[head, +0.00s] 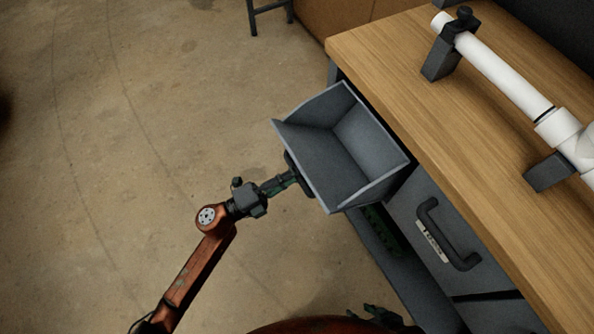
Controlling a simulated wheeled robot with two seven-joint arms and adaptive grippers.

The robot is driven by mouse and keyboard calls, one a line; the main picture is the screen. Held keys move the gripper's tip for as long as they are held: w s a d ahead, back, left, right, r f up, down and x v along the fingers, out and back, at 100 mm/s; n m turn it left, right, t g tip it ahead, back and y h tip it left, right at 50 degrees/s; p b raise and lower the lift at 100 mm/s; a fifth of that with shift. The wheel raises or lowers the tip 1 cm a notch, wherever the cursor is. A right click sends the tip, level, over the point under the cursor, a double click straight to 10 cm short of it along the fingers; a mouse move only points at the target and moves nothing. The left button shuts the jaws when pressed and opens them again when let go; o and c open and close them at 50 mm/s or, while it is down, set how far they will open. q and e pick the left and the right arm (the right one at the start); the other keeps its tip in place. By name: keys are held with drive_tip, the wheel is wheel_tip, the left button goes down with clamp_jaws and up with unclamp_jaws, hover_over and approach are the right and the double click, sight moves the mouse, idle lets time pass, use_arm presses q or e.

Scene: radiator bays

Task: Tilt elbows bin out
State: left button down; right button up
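A grey open-topped bin (345,148) stands tilted out from the front of the workbench, and its inside looks empty. No name can be read on it, so I cannot tell from a label that it is the elbows bin. My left gripper (293,178) is at the outer face of this bin and appears to touch it. Its fingertips are mostly hidden against the bin, so its grip cannot be made out. My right gripper (385,318) is low at the bottom edge, partly cut off, away from the bin.
The wooden benchtop (440,120) carries a white pipe (500,70) on dark supports. A grey front with a dark handle (447,234) and a small label (431,241) is right of the bin. A dark stool (268,12) stands at the back. The concrete floor at left is clear.

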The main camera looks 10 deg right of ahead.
use_arm(q)
drive_tip(key=c, duration=2.1)
unclamp_jaws()
drive_tip(key=shift+a+f, duration=0.25)
drive_tip(key=shift+f, duration=0.1)
drive_tip(key=shift+o, duration=1.1)
drive_tip(key=shift+d+r, duration=0.1)
drive_tip(key=shift+d, duration=0.05)
drive_tip(key=v, duration=1.2)
